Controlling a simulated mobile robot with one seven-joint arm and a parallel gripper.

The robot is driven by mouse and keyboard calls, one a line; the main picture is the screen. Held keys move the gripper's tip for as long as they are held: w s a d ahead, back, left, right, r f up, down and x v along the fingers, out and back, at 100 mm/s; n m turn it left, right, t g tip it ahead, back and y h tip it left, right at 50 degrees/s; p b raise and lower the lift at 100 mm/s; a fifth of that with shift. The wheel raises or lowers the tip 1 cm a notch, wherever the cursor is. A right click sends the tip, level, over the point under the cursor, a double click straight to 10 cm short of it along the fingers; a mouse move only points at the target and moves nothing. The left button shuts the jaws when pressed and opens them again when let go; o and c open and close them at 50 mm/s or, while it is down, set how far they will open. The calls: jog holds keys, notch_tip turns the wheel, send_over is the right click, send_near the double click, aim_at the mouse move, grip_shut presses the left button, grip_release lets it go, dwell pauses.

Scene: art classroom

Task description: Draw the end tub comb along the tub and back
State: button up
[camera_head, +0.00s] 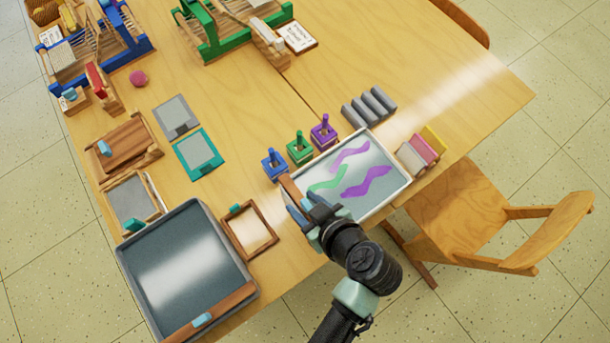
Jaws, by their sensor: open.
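A shallow, pale-rimmed tub (398,161) lies near the table's front edge, with green and purple swirls on its grey surface. A brown wooden bar, which looks like the tub comb (289,186), lies across the tub's left end. My gripper (297,207) is open at that end, right at the bar. It hides the bar's near part and the tub's near left corner. I cannot tell whether the fingers straddle or touch the bar.
A larger grey tub (133,279) at the left front has another wooden bar (232,301) with a light-blue grip across its near end. Blue, green and purple pots (299,148) stand behind. A chair (470,215) is at right.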

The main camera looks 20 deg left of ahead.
jog(key=shift+d+r, duration=0.1)
jog(key=v, duration=1.2)
jog(key=shift+s+d+r+b, duration=0.2)
jog(key=shift+s+b, duration=0.05)
jog(key=shift+b, duration=0.05)
jog(key=w+d+r+m+t+h, duration=0.2)
jog(key=w+r+t, duration=0.2)
jog(key=w+r, duration=0.5)
jog(key=w+d+r+m+t+h, duration=0.15)
jog(key=w+r+t, duration=0.25)
jog(key=w+r, duration=0.6)
notch_tip(320, 180, up, 18)
jog(key=w+a+m+t+h, duration=0.1)
jog(key=w+m+t+h, duration=0.2)
jog(key=t, duration=0.4)
jog(key=s+a+r+m+t, duration=0.1)
jog(key=s+r+m+t, duration=0.1)
jog(key=r, duration=0.8)
jog(key=s+a+r+m+t, duration=0.2)
jog(key=s+r+t, duration=0.3)
jog(key=r, duration=0.5)
jog(key=shift+s+a+h, duration=0.2)
jog(key=shift+s+h, duration=0.15)
jog(key=shift+s, duration=0.8)
